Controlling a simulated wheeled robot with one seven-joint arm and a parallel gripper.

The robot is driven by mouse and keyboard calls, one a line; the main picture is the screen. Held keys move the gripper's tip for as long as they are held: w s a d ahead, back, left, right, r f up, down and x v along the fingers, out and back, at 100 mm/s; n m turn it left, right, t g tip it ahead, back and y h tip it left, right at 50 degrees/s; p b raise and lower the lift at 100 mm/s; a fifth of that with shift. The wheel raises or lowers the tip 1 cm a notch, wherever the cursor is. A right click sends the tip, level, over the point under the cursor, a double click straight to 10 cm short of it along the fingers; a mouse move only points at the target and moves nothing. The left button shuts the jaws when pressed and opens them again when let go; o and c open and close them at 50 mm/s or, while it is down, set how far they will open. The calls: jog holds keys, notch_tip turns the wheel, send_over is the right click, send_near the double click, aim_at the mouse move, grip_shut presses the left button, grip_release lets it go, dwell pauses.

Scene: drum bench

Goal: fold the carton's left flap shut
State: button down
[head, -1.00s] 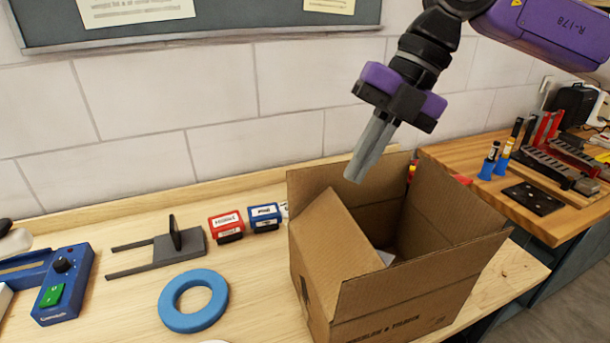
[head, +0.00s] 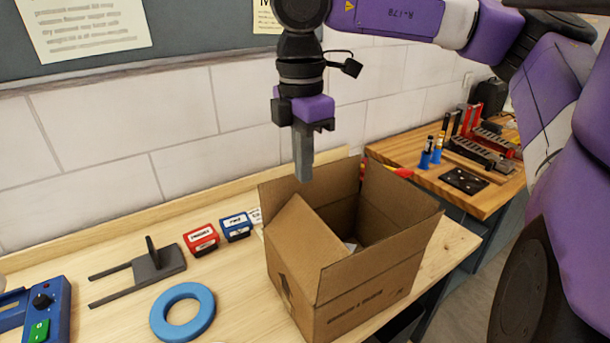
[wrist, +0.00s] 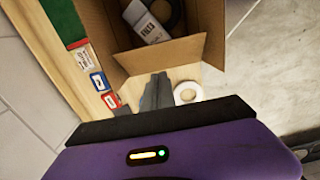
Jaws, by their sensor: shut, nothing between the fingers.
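The brown carton (head: 345,307) stands on the bench, its top partly open. Its left flap (head: 302,238) tilts inward over part of the opening. The other flaps stand up around the rim. My gripper (head: 303,170) is shut and empty, pointing down above the carton's back left corner, seemingly apart from the flap. In the wrist view my fingers (wrist: 157,92) show below a near carton panel (wrist: 165,53); I cannot tell which flap this is. A white-labelled item (wrist: 150,27) and a black ring (wrist: 168,8) lie inside the carton.
Left of the carton are a blue ring (head: 183,312), a grey forked holder (head: 140,272), a red block (head: 201,240) and a blue block (head: 236,227). A white ring (wrist: 188,93) shows near my fingers in the wrist view. The wall is close behind.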

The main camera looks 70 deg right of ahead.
jog(key=b, duration=0.3)
send_over(317, 224)
jog(key=w+a, duration=0.2)
jog(key=f, duration=0.8)
jog(key=shift+s+a+f, duration=0.1)
jog(key=shift+s+f, duration=0.1)
jog(key=shift+f, duration=0.05)
jog(key=shift+s+d+f+p, duration=0.3)
jog(key=shift+s+d+f, duration=0.25)
jog(key=shift+d+f, duration=0.15)
jog(key=shift+s+d+f, duration=0.25)
jog(key=shift+f, duration=0.2)
jog(key=shift+d+f, duration=0.1)
jog(key=s+d+f+t+y+b, duration=0.3)
jog(key=f+b, duration=0.4)
jog(key=b, duration=0.4)
jog(key=shift+s+d+t+y+b, duration=0.35)
jog(key=shift+t+y, duration=0.25)
jog(key=shift+y, duration=0.3)
jog(key=shift+w, duration=0.1)
